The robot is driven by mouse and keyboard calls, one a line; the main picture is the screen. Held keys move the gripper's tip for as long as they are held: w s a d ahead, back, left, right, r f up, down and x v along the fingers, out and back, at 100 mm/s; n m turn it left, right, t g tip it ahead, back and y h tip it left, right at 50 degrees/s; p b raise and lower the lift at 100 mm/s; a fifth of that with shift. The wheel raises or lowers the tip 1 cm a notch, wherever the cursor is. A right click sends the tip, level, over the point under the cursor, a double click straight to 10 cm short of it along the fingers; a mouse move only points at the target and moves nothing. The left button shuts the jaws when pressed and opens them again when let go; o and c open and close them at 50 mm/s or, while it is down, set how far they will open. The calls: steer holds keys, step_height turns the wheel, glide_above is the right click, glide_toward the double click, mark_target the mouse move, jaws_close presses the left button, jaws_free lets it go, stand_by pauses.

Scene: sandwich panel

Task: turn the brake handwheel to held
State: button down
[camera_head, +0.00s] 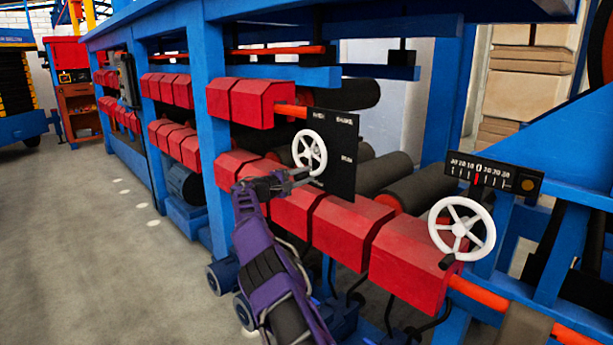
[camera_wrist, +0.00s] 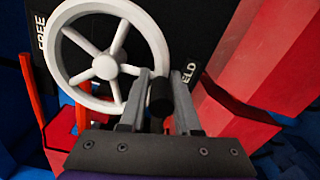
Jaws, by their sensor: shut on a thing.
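The brake handwheel (camera_head: 309,151) is white and spoked, in front of a black panel (camera_head: 343,165) on the machine. In the wrist view the handwheel (camera_wrist: 105,67) fills the upper left, with a FREE label (camera_wrist: 39,32) to its left and a partly hidden label ending in "LD" (camera_wrist: 190,73) to its right. A black knob (camera_wrist: 160,98) sits at the wheel's lower right rim. My gripper (camera_head: 302,180) is at the wheel's lower edge; in the wrist view its two grey fingers (camera_wrist: 160,84) are shut on the knob from both sides.
A second white handwheel (camera_head: 461,228) with a black scale plate (camera_head: 495,173) stands to the right. Red housings (camera_head: 350,235) line the machine beneath and behind my arm. Blue uprights (camera_head: 208,110) stand to the left. The grey floor (camera_head: 110,250) at left is clear.

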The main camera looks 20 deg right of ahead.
steer(key=shift+w+a+f+m, duration=0.15)
steer(key=shift+w+f+m, duration=0.05)
steer(key=shift+w+m, duration=0.2)
steer(key=c, duration=0.7)
jaws_free()
steer(key=shift+r, duration=0.1)
steer(key=v, duration=1.7)
steer(key=shift+s+a, duration=0.15)
steer(key=shift+a, duration=0.05)
